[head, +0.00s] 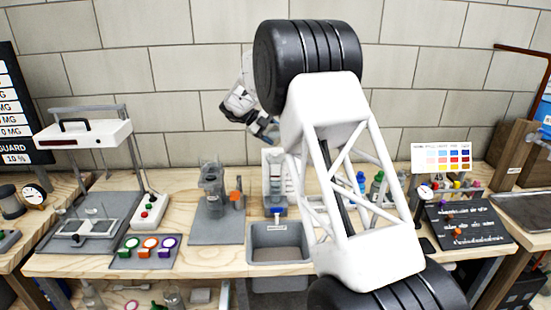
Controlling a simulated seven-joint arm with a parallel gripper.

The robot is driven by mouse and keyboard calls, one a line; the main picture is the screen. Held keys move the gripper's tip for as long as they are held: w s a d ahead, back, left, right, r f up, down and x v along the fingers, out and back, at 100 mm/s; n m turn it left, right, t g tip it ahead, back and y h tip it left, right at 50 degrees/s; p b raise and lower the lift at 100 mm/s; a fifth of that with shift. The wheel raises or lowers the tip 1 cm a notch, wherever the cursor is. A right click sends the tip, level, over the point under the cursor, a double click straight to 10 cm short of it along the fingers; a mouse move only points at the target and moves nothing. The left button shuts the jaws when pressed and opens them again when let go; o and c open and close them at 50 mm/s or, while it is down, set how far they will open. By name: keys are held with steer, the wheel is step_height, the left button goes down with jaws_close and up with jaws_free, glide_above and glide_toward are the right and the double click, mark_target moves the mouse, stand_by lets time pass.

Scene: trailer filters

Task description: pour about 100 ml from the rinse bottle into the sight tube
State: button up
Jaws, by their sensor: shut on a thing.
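My gripper (259,126) is at the upper middle, in front of the tiled wall and above the bench. It is shut on a small grey-blue thing, which I take to be the rinse bottle (269,131). Only a small part of it shows; my arm hides the rest, and its tilt and liquid level cannot be told. Below it, a clear upright tube, which looks like the sight tube (276,178), stands before a white backing with a blue fitting (277,211) at its foot. The held thing is above the tube and apart from it. No stream of liquid is visible.
A grey basin (280,240) is in front of the tube. A clear beaker (212,178) on a grey stand is to its left. A blue-capped bottle (361,182) and a green-capped bottle (377,184) stand right, partly behind my arm. A white raised unit (84,135) is far left.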

steer(key=shift+w+f+m+t, duration=0.15)
steer(key=shift+f+m+t, duration=0.15)
steer(key=shift+f+t, duration=0.15)
stand_by(1.0)
steer(key=shift+w+r+m+t, duration=0.2)
steer(key=shift+r+m+t, duration=0.2)
steer(key=shift+r+t, duration=0.15)
stand_by(1.9)
steer(key=shift+w+f+m+t, duration=0.15)
steer(key=shift+m+t, duration=0.25)
steer(key=shift+t, duration=0.2)
stand_by(1.9)
steer(key=shift+s+r+t, duration=0.3)
steer(key=shift+r+t, duration=0.1)
steer(key=shift+t, duration=0.1)
stand_by(1.1)
